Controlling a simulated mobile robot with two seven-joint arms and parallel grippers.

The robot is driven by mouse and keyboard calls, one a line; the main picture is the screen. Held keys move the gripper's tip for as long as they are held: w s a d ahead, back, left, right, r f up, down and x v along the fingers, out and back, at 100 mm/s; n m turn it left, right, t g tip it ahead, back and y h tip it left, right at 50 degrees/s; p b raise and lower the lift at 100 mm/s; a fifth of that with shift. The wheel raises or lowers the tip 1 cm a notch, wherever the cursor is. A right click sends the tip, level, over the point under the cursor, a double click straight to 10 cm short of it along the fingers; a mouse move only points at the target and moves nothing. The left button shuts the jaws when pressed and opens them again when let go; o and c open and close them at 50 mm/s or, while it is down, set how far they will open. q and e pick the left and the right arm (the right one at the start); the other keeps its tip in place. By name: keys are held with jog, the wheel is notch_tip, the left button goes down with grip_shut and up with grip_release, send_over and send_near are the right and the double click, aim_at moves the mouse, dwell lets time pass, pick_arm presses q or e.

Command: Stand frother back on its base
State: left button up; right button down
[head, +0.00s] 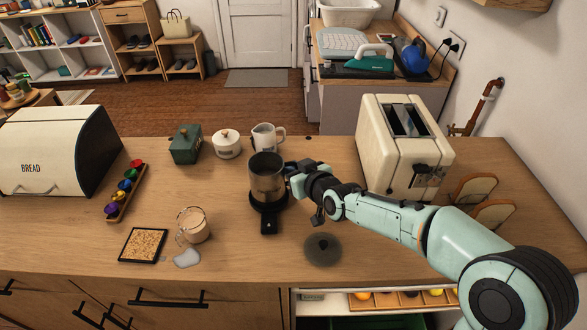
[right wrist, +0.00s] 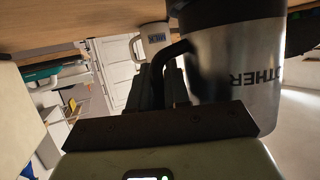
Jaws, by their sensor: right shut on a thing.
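The frother (head: 267,180) is a steel jug with a dark rim, standing upright over its round black base (head: 269,222) in the middle of the counter. My right gripper (head: 292,180) is at the jug's right side, shut on its black handle. In the right wrist view the picture is upside down: the steel jug (right wrist: 235,80) with "OTHER" lettering is beside the fingers (right wrist: 165,85), and its black handle (right wrist: 172,52) runs between them. Whether the jug rests fully on the base or hovers just above it, I cannot tell. My left gripper is not in view.
A dark round lid (head: 323,250) lies in front of my right arm. A glass cup (head: 194,226), a spill (head: 187,257) and a coaster (head: 143,245) are front left. Pots (head: 226,144) and a white jug (head: 268,137) stand behind. A toaster (head: 400,150) is right.

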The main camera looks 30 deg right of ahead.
jog(key=shift+f+b, duration=0.25)
jog(key=shift+b, duration=0.05)
jog(key=c, duration=1.4)
grip_release()
jog(key=shift+f, duration=0.1)
jog(key=shift+b+v, duration=0.7)
jog(key=shift+v, duration=0.8)
jog(key=shift+s+r, duration=0.25)
jog(key=shift+s, duration=0.05)
jog(key=shift+p+v, duration=1.05)
jog(key=shift+v, duration=2.6)
